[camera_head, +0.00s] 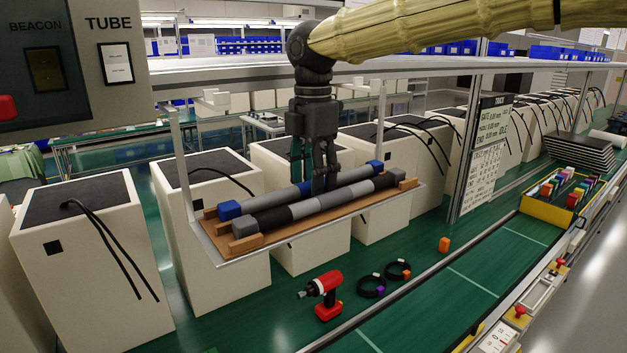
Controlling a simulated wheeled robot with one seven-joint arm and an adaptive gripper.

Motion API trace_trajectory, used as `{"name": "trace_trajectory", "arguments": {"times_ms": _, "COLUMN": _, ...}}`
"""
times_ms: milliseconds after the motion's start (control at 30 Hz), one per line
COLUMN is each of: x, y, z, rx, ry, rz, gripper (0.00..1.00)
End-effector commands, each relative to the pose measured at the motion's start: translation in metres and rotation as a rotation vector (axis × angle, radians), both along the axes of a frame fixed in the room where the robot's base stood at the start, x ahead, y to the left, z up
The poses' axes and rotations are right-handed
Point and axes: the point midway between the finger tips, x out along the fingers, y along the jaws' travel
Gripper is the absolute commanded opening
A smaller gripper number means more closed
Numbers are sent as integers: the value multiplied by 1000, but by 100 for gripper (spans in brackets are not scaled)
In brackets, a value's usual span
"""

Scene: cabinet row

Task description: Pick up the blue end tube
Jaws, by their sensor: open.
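The blue end tube (273,200) lies on a hanging wooden shelf (345,223), behind a second tube. It is grey with a blue cap at each end. The second tube (310,206) has light and dark grey bands and lies alongside in front. My gripper (318,186) points straight down over the middle of the blue end tube. Its dark fingers are open and reach down to the tube's level. They hide part of the tube's middle, and I cannot tell whether they touch it.
Wooden end blocks (246,243) stand at the shelf ends. Metal posts hold the shelf at left and back. Below are a red power drill (324,294), black cable coils (371,286) and an orange block (444,244). A sign post (484,155) stands right of the shelf.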

Motion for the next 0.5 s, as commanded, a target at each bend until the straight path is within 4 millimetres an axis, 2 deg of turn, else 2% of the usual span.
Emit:
{"name": "trace_trajectory", "arguments": {"times_ms": 233, "x": 0, "y": 0, "z": -1, "rx": 1, "ry": -1, "rz": 0, "gripper": 49}}
{"name": "trace_trajectory", "arguments": {"times_ms": 500, "x": 0, "y": 0, "z": -1, "rx": 0, "ry": -1, "rz": 0, "gripper": 0}}
